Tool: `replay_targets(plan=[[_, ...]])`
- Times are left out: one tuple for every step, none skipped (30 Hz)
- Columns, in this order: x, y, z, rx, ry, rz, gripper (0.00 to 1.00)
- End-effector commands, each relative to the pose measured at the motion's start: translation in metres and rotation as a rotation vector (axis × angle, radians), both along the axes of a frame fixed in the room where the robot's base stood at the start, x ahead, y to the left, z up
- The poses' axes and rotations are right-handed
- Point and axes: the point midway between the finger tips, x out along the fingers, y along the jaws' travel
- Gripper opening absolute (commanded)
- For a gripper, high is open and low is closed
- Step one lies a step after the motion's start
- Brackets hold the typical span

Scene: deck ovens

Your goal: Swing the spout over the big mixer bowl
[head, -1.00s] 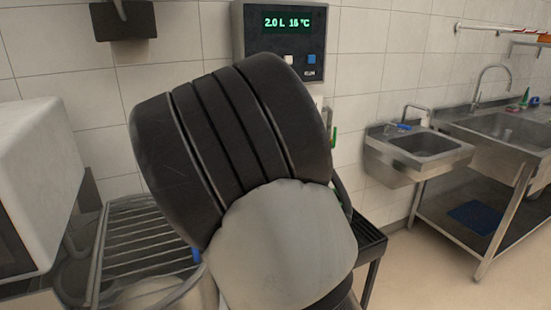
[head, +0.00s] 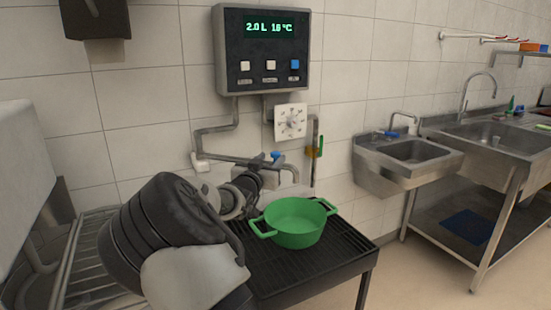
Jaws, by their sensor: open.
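Another grey spout (head: 292,171) with a blue knob bends downward behind the green pot; I cannot tell which of the two is the task's spout. My gripper (head: 266,162) is open, by the lower pipework at the wall, its dark fingers close to the spout near the blue knob; contact cannot be made out. The big mixer bowl lies at the lower left beneath a wire guard (head: 85,262), mostly hidden by my arm.
A green pot (head: 295,222) stands on a black slatted stand (head: 335,250). The wall control box (head: 262,50) reads 2.0 L 16 °C. A white dial (head: 291,121) hangs below it. A small sink (head: 410,155) and a steel sink bench (head: 500,135) are at the right.

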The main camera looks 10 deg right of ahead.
Motion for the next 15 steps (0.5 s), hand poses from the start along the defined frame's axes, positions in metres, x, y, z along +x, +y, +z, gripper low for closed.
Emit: replay_targets(plan=[[0.01, -0.006, -0.002, -0.001, -0.002, -0.003, 0.43], [0.014, -0.008, -0.001, -0.001, -0.002, -0.002, 0.43], [0.021, -0.011, -0.002, 0.0, -0.001, -0.001, 0.43], [0.025, -0.013, -0.002, -0.001, 0.0, -0.001, 0.43], [0.029, -0.015, -0.001, 0.0, -0.001, -0.001, 0.43], [0.033, -0.018, -0.001, 0.0, -0.001, -0.001, 0.43], [0.036, -0.019, -0.001, 0.0, -0.001, -0.002, 0.43], [0.039, -0.02, -0.001, 0.0, -0.001, -0.001, 0.43], [0.042, -0.021, -0.001, 0.0, 0.0, -0.001, 0.43], [0.043, -0.023, -0.001, 0.0, 0.0, -0.001, 0.43], [0.045, -0.023, 0.0, 0.0, 0.0, -0.001, 0.43], [0.046, -0.024, 0.0, 0.001, 0.0, 0.0, 0.43], [0.047, -0.024, 0.0, 0.001, 0.0, 0.0, 0.43], [0.047, -0.024, 0.0, 0.001, 0.0, 0.0, 0.43], [0.047, -0.024, 0.0, 0.001, 0.0, 0.0, 0.43]])
